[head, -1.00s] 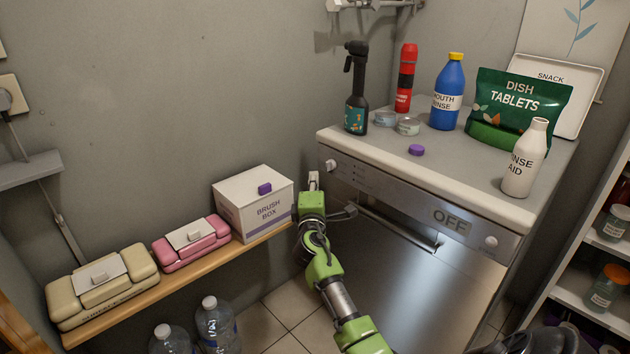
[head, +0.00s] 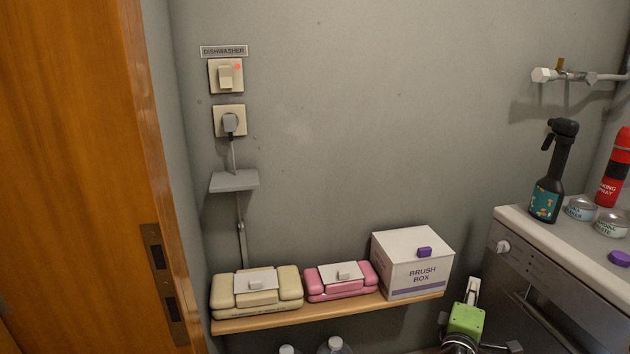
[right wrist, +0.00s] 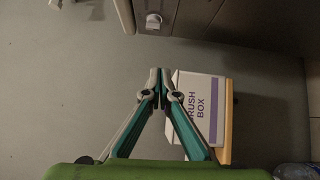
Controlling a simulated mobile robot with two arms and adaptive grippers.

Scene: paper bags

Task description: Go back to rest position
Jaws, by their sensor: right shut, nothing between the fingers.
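My right gripper (head: 473,285), on a green arm, is at the bottom right of the head view. It is just right of the white brush box (head: 400,270) and left of the dishwasher front. In the right wrist view its fingertips (right wrist: 155,75) meet, with nothing between them. The brush box shows there (right wrist: 205,120) to the right of the fingers, apart from them as far as I can tell. My left gripper is in neither view.
A wooden shelf (head: 300,318) holds a cream case (head: 285,290), a pink case (head: 362,280) and the brush box. The dishwasher (head: 560,300) stands at right, with a black spray bottle (head: 548,175) on top. Bottles (head: 335,346) stand below the shelf. A wooden door (head: 75,180) is at left.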

